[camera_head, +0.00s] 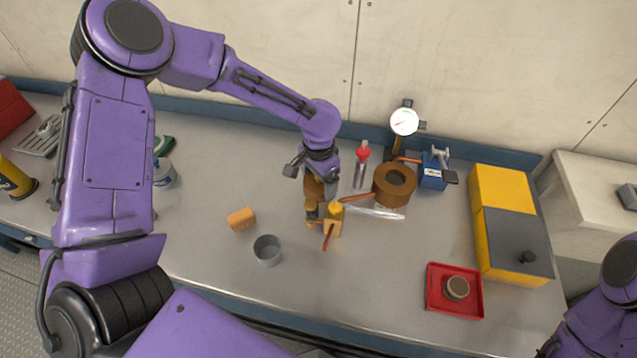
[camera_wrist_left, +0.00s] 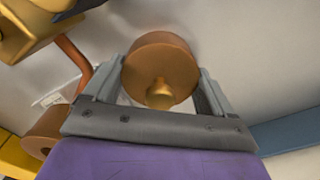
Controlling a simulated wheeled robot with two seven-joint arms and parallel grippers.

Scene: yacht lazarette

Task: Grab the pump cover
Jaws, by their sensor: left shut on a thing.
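The pump cover, a round brown-bronze disc with a brass knob, is between the fingers of my left gripper (camera_wrist_left: 155,88) in the left wrist view (camera_wrist_left: 160,65). In the head view it is partly hidden under the gripper (camera_head: 313,186). My left gripper is shut on it, with a finger on each side. The brass pump body (camera_head: 332,227) with a copper pipe stands on the bench just in front of it. Part of a brass body also shows at the top left of the wrist view (camera_wrist_left: 28,30). My right gripper is not in view; only part of that arm shows.
A grey cup (camera_head: 267,250) and orange block (camera_head: 241,219) are in front left. A red tray (camera_head: 454,290) and yellow box (camera_head: 503,188) are farther right.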

